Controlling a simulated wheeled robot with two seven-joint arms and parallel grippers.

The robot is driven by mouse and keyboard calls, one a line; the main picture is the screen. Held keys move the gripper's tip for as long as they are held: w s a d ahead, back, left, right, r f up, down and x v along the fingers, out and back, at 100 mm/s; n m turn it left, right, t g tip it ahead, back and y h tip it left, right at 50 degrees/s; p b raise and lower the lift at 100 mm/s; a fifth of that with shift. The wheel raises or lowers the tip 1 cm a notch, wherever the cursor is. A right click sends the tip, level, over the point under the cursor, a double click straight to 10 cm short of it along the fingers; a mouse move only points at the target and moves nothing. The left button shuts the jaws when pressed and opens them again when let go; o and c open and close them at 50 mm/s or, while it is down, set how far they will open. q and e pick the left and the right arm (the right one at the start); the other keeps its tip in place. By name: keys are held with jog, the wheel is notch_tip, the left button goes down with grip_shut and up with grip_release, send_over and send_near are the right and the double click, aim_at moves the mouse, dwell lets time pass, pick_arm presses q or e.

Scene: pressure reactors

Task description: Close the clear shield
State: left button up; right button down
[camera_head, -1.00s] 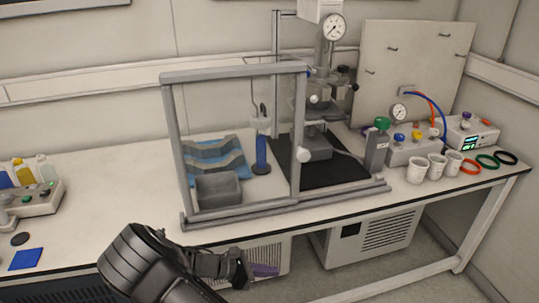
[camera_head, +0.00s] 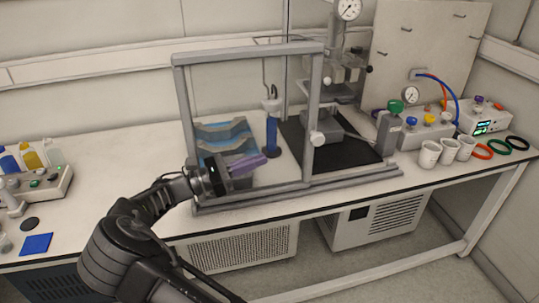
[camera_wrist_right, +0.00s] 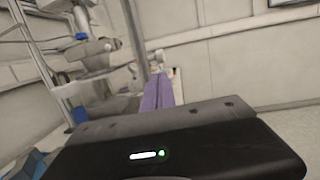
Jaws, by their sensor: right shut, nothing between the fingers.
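The clear shield (camera_head: 313,100) is a see-through panel in a grey metal frame. It stands upright on a grey rail (camera_head: 350,178) along the front of the bench. A white round knob (camera_head: 317,139) sits on its right post. The shield covers the left part of the rail, and the rail's right part is uncovered. My right gripper (camera_head: 262,161) has purple fingers, shut and empty. It is at the lower left of the shield, left of the knob; I cannot tell whether it touches the panel. The fingers also show in the right wrist view (camera_wrist_right: 158,92). My left gripper is not in view.
A pressure reactor (camera_head: 345,75) with a gauge stands on a black mat (camera_head: 350,157) behind the rail. A blue cylinder (camera_head: 271,135) stands behind the shield. White cups (camera_head: 429,154) and coloured rings stand at right. Free bench lies left of the shield.

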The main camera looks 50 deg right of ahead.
aim_at(312, 141)
jog(key=p+x, duration=0.2)
jog(key=x, duration=0.9)
jog(key=shift+s+d+r, duration=0.1)
jog(key=shift+s+d, duration=0.15)
jog(key=shift+d, duration=0.05)
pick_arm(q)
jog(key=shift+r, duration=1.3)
pick_arm(e)
jog(key=shift+s+d, duration=0.3)
jog(key=shift+d, duration=0.25)
pick_arm(q)
jog(key=shift+p, duration=0.3)
pick_arm(e)
jog(key=shift+s+d, duration=0.1)
